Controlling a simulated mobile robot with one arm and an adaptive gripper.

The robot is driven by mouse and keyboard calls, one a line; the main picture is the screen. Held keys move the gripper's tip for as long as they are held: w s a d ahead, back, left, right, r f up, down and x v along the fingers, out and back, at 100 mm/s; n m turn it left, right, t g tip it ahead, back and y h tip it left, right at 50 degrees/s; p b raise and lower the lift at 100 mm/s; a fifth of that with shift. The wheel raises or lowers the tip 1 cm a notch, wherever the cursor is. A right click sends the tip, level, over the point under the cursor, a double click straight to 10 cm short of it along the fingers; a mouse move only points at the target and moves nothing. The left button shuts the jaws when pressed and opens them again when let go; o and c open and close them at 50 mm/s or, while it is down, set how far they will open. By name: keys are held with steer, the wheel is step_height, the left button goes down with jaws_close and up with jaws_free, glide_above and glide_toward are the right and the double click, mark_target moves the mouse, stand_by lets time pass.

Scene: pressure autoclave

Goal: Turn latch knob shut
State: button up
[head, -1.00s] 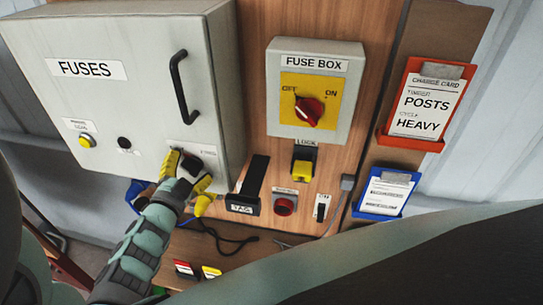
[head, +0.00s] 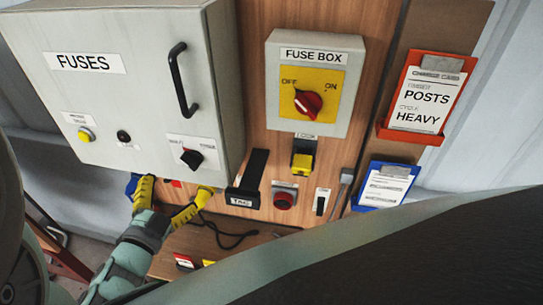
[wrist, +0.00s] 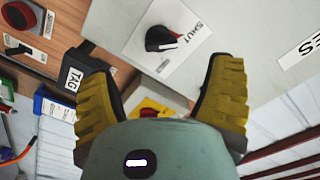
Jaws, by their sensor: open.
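The latch knob (head: 192,158) is a black rotary knob on a white plate at the lower right of the grey FUSES cabinet door (head: 90,100). In the wrist view the knob (wrist: 162,38) has a white mark with a red edge at its end beside the word SHUT. My gripper (head: 168,200) is below the cabinet's lower edge in the head view, its yellow fingers spread wide and empty. In the wrist view the gripper (wrist: 163,85) frames the knob from a distance, touching nothing that I can see.
A fuse box (head: 310,90) with a red switch hangs to the right. Below it are a yellow lock (head: 302,160), a black TAG holder (head: 247,180) and a red button (head: 284,199). The cabinet handle (head: 180,80) juts out above the knob.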

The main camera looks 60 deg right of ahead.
steer(key=shift+v, duration=1.2)
